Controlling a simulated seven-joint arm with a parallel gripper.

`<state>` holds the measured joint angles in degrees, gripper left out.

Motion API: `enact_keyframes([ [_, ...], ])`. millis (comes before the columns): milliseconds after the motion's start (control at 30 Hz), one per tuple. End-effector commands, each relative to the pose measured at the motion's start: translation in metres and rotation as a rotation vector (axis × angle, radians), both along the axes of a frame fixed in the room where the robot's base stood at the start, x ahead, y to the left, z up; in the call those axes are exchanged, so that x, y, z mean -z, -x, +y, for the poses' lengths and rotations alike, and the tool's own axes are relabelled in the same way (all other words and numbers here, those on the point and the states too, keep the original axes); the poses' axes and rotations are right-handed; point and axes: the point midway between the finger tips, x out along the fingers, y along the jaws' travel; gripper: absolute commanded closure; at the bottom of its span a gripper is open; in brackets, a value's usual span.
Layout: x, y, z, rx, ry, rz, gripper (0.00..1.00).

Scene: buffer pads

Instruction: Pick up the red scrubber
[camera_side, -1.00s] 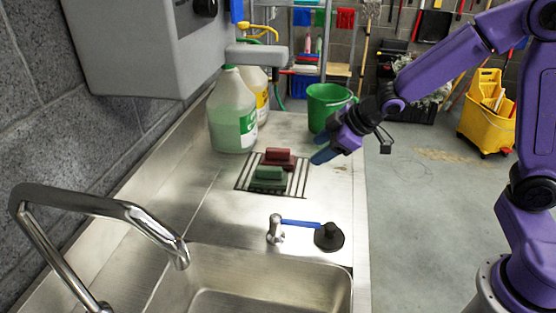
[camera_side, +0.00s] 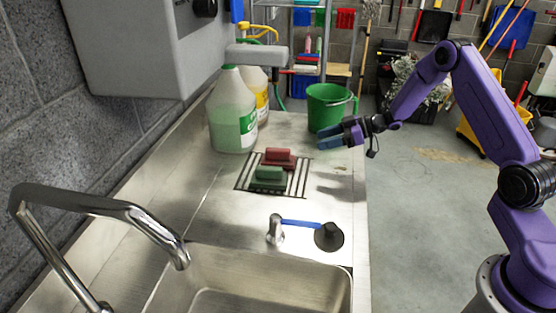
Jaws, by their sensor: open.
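The red scrubber (camera_side: 279,157) lies on a slotted rack (camera_side: 243,184) set in the steel counter, at the rack's far side. The green scrubber (camera_side: 268,177) sits just in front of it on the same rack. My gripper (camera_side: 322,137) is open and empty. It points left above the counter's right part, to the right of the red scrubber and a little farther back, apart from it. The gripper's blue-tipped fingers show in front of the lower part of the green bucket.
A green bucket (camera_side: 328,104) stands right behind my gripper. Jugs (camera_side: 231,115) stand at the back left, under a grey wall unit (camera_side: 140,45). A tap (camera_side: 100,205) and sink (camera_side: 255,280) are in front, with a blue-handled lever (camera_side: 300,223). Counter between gripper and rack is clear.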

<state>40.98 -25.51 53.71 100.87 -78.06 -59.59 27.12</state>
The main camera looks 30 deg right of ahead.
Motion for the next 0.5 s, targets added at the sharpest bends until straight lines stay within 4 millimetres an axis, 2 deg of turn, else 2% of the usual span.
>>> enact_keyframes([
  [33, 0.004, -0.005, 0.009, -0.006, 0.001, 0.002, 0.45],
  [500, 0.036, -0.055, 0.068, -0.003, 0.003, 0.0, 0.45],
])
